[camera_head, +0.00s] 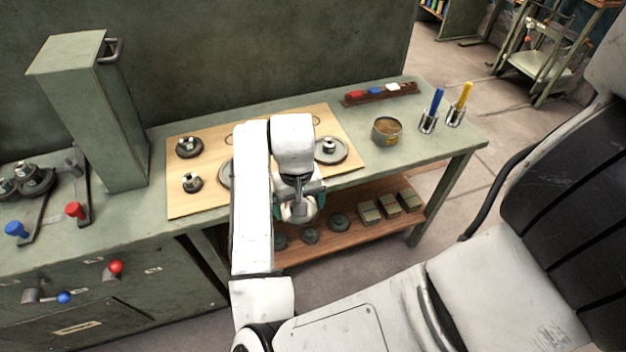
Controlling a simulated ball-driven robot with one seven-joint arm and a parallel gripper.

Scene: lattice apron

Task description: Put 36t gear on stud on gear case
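Several dark grey gears lie on the wooden board: one at the back left (188,147), a small one in front of it (192,182), and a large one on the right (331,151). Another large gear (226,174) is partly hidden behind my arm. I cannot tell which is the 36t gear. The likely gear case is the green housing (60,245) at the left, with meshed gears (34,180) and a small upright post (73,163) on top. My gripper (300,209) hangs at the board's front edge, its fingers mostly hidden; whether it holds anything is unclear.
A tall green column (105,120) stands between the housing's gears and the wooden board (210,206). Red (75,210) and blue (16,229) knobbed levers stand at the left. A round tin (386,131) and two pen cups stand right. The lower shelf (350,230) holds dark parts and boxes.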

